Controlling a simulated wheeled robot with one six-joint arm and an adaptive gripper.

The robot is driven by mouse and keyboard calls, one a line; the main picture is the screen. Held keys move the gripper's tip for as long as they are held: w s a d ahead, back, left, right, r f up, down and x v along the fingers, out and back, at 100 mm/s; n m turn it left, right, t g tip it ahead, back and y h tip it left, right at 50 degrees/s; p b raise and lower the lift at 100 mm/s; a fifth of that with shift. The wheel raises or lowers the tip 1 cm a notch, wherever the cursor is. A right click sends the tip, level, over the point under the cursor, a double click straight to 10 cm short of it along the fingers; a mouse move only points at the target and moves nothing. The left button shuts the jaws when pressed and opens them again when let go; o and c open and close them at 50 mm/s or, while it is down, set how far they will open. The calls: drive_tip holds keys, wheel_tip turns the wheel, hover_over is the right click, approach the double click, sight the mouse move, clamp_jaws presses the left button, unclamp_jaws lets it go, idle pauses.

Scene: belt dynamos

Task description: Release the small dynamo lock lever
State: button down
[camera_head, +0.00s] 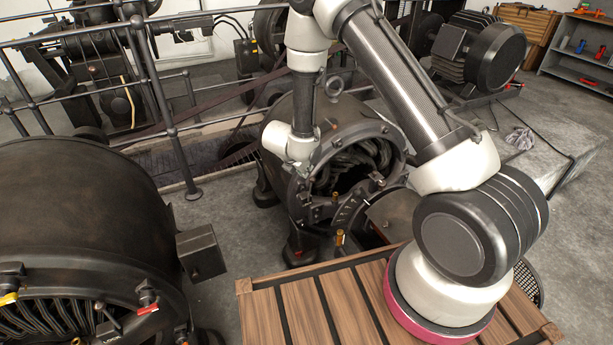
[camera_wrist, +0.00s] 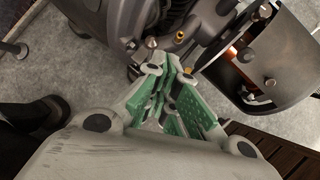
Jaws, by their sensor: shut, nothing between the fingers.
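The small dynamo (camera_head: 345,150) stands in the middle of the head view, a dark round housing with its open end and windings facing me. A small red-tipped part (camera_head: 297,252) shows low on its left side; I cannot tell for sure whether it is the lock lever. My gripper (camera_wrist: 168,70) shows in the wrist view, its green-padded fingers shut and empty. The fingers point at the edge of a dark metal housing (camera_wrist: 125,25), near a brass knob (camera_wrist: 180,35); contact cannot be told. In the head view my gripper is hidden behind my wrist and the dynamo.
A large dynamo (camera_head: 75,215) with a red-handled lever (camera_head: 147,309) and a LOCK mark fills the left. Metal railings (camera_head: 150,90) run behind. A slatted wooden platform (camera_head: 300,305) is in front. A curved metal cover (camera_wrist: 275,60) stands right of my fingers in the wrist view.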

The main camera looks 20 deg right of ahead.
drive_tip(key=shift+s+a+r, duration=0.1)
drive_tip(key=shift+s+r, duration=0.2)
drive_tip(key=shift+r, duration=0.5)
drive_tip(key=shift+s+a+r, duration=0.1)
drive_tip(key=shift+s+r, duration=0.2)
drive_tip(key=shift+r, duration=0.45)
